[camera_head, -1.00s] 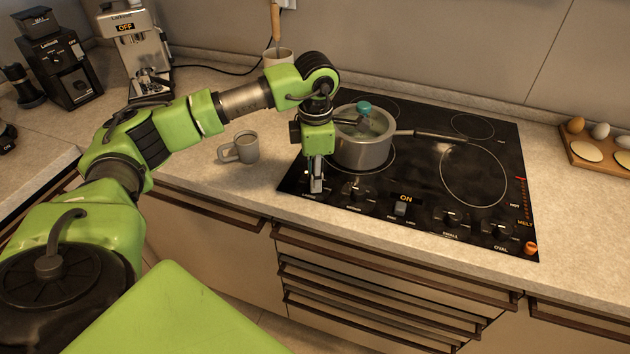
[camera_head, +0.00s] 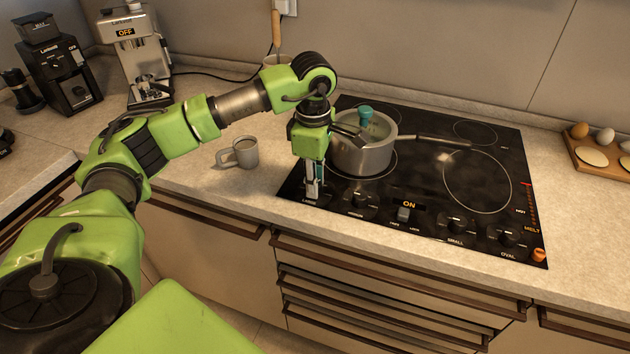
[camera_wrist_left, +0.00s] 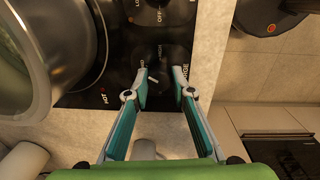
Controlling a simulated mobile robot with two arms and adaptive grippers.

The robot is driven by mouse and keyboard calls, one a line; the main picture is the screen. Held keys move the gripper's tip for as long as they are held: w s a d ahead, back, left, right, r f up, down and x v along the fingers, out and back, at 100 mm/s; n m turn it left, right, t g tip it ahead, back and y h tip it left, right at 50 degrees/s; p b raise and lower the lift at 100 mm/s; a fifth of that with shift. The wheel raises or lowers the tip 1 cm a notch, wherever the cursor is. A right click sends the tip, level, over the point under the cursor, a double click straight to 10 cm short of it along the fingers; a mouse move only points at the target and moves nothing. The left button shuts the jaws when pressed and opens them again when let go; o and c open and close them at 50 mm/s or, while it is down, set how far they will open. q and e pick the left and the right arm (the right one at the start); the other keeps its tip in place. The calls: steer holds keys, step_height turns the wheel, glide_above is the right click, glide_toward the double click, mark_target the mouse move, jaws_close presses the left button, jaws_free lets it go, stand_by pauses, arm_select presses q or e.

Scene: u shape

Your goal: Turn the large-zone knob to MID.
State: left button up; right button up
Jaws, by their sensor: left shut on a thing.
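The large-zone knob (camera_wrist_left: 153,78) is a dark round knob with a light pointer mark, at the front left corner of the black hob (camera_head: 455,150). My left gripper (camera_head: 313,192) points down over it and hides most of it in the head view. In the left wrist view, the gripper's two teal fingers (camera_wrist_left: 161,92) stand on either side of the knob, shut on it. Lettering around the knob is only partly legible, so I cannot tell its exact setting. My right gripper is not in view.
A steel pot (camera_head: 362,155) with a teal-knobbed item in it stands close beside my left gripper. A grey mug (camera_head: 240,153) is left of the hob. Other knobs (camera_head: 458,224) line the hob's front. A tray with eggs (camera_head: 600,158) is at the far right.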

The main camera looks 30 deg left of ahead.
arm_select(q)
steer(key=shift+r, duration=0.1)
steer(key=o, duration=1.1)
step_height(320, 180, up, 12)
steer(key=shift+s, duration=0.3)
steer(key=shift+d, duration=0.1)
